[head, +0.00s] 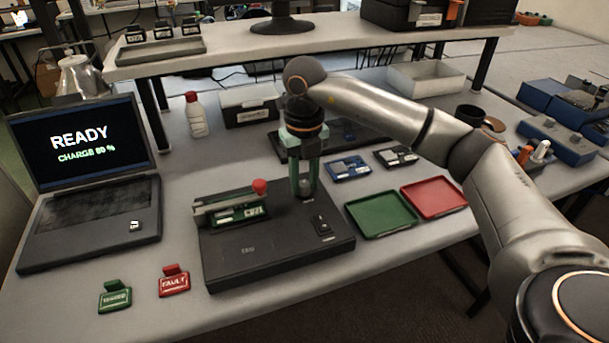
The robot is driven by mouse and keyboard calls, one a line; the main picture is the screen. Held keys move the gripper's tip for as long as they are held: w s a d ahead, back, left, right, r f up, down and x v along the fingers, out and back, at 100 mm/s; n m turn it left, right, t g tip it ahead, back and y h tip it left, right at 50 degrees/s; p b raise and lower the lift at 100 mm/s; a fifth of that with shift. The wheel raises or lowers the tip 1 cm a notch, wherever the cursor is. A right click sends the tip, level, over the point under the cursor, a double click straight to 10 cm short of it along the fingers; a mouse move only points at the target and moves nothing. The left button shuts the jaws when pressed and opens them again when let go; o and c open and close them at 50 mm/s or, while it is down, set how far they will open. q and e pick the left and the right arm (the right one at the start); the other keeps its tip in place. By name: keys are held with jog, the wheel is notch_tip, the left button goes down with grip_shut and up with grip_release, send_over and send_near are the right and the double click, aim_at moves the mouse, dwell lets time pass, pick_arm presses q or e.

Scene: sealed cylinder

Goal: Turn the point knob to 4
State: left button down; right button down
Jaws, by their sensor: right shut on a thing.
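The black test box (250,268) lies flat on the bench, with a small switch panel (322,225) at its right. My right gripper (303,192) points straight down over the back right of the box. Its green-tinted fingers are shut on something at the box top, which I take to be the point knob. The fingers hide the knob, so its pointer and scale cannot be read. My left gripper is not in view.
A clamp with a red-knobbed lever (260,187) stands on the box, left of my right gripper. A laptop (85,170) reads READY, CHARGE 80 %. Green tray (380,214) and red tray (434,198) lie right. Green tag (115,297) and red FAULT tag (174,281) stand in front.

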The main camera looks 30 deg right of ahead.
aim_at(303, 184)
jog(key=shift+r+m, duration=0.1)
jog(key=shift+m, duration=0.9)
jog(key=m+p, duration=0.1)
jog(key=m, duration=0.1)
jog(key=shift+m, duration=0.3)
jog(key=m+p, duration=0.1)
jog(key=m, duration=0.3)
jog(key=shift+m, duration=0.3)
jog(key=c, duration=0.6)
grip_release()
jog(key=shift+r+p, duration=0.7)
jog(key=shift+r, duration=5.5)
